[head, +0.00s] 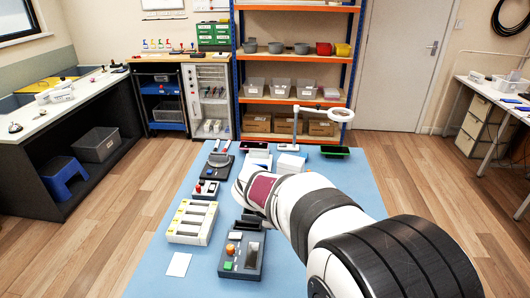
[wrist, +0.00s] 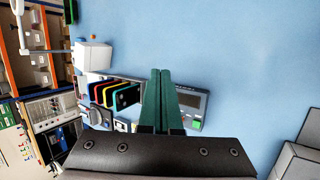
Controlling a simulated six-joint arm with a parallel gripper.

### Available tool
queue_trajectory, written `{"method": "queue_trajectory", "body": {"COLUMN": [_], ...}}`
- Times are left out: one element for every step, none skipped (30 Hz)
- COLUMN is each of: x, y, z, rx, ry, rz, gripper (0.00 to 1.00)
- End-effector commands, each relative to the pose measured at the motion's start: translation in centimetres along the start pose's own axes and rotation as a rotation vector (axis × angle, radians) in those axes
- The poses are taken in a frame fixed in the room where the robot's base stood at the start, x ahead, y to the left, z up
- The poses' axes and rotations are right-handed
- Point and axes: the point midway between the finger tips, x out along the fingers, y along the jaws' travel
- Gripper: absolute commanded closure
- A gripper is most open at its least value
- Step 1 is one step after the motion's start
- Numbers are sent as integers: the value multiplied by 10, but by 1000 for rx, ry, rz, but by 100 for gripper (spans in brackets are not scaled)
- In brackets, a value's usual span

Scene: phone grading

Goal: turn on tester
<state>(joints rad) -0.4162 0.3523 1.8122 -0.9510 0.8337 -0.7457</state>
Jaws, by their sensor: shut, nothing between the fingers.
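In the head view, a dark grey box (head: 243,252) with an orange knob, a green button and a dark window stands at the near part of the blue table; it may be the tester. In the wrist view, a grey device (wrist: 190,103) with a display and a green button lies partly behind my fingers; I cannot tell whether it is the same box. My gripper (wrist: 160,72) is shut and empty, its two green fingers together. In the head view the fingers are hidden.
A white slotted tray (head: 190,222) stands left of the grey box, with a white card (head: 178,264) before it. A small device with a red button (head: 207,189) stands farther back. Several coloured-edged phones (wrist: 118,95) stand beside my fingers. Bare blue table (wrist: 245,50) lies beyond them.

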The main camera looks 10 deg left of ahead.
Motion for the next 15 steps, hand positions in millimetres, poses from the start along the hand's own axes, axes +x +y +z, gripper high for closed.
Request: {"method": "queue_trajectory", "body": {"x": [9, 14, 20, 24, 28, 33, 37, 40, 44, 46, 48, 51, 52, 53, 54], "y": [7, 12, 18, 22, 24, 27, 28, 29, 30, 30, 29, 28, 28, 27, 26], "z": [-21, -34, -52, -65, -78, -96, -109, -121, -136, -147, -156, -167, -174, -180, -186], "rx": [-108, -178, -270, -339, -406, -494, -555, -614, -687, -735, -780, -831, -862, -891, -919], "ry": [14, 23, 34, 43, 51, 61, 68, 74, 82, 86, 91, 95, 98, 101, 104], "rz": [33, 57, 89, 114, 136, 167, 189, 211, 237, 255, 271, 290, 302, 313, 325], "gripper": [100, 100, 100, 100, 100, 100, 100, 100, 100, 100, 100, 100, 100, 100, 100]}}
